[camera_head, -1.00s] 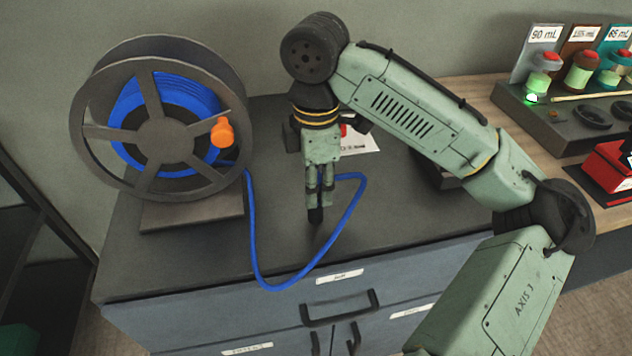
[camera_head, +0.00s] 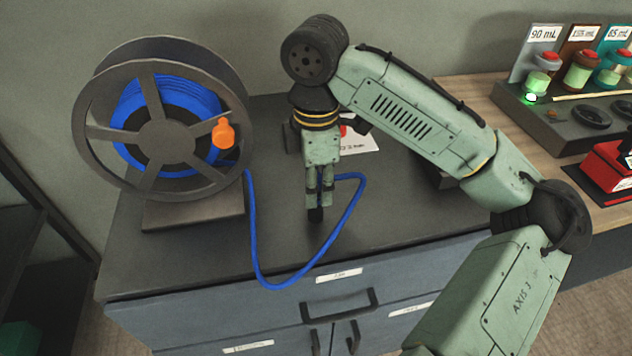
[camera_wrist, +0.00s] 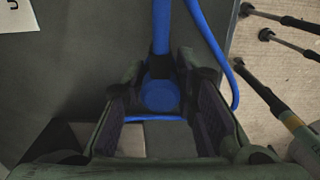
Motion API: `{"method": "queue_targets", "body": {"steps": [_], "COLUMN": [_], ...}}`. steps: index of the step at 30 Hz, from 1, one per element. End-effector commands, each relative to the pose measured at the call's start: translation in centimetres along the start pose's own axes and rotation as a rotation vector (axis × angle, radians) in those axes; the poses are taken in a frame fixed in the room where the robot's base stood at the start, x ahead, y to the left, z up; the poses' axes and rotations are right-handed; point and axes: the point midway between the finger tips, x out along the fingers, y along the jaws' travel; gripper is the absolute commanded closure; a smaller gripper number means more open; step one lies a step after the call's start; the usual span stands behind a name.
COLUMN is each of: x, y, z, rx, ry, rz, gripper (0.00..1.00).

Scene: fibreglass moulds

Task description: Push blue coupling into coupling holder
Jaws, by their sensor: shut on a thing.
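My gripper (camera_head: 316,212) points down over the dark cabinet top, near its front edge. In the wrist view, my gripper (camera_wrist: 160,82) is shut on the blue coupling (camera_wrist: 160,96), whose round blue end shows between the fingers. A blue hose (camera_wrist: 162,30) runs from it, and the hose also loops over the cabinet's front edge in the head view (camera_head: 262,270). The coupling is mostly hidden by the fingers in the head view. I cannot make out the coupling holder for certain; a red part (camera_head: 343,131) is partly hidden behind my wrist.
A hose reel (camera_head: 165,143) with an orange handle (camera_head: 223,133) stands left on the cabinet top (camera_head: 400,215). A white label sheet (camera_head: 362,143) lies behind my gripper. Bottles (camera_head: 577,76) and a red box (camera_head: 610,170) are on the right bench. Drawer handles (camera_head: 338,306) protrude in front.

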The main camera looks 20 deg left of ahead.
Motion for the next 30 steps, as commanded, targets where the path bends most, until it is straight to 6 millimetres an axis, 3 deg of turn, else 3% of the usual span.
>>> {"method": "queue_targets", "body": {"steps": [30], "x": [0.78], "y": [-0.02], "z": [-0.01], "rx": [0.0], "ry": [0.0], "rz": [0.0], "gripper": [1.0]}}
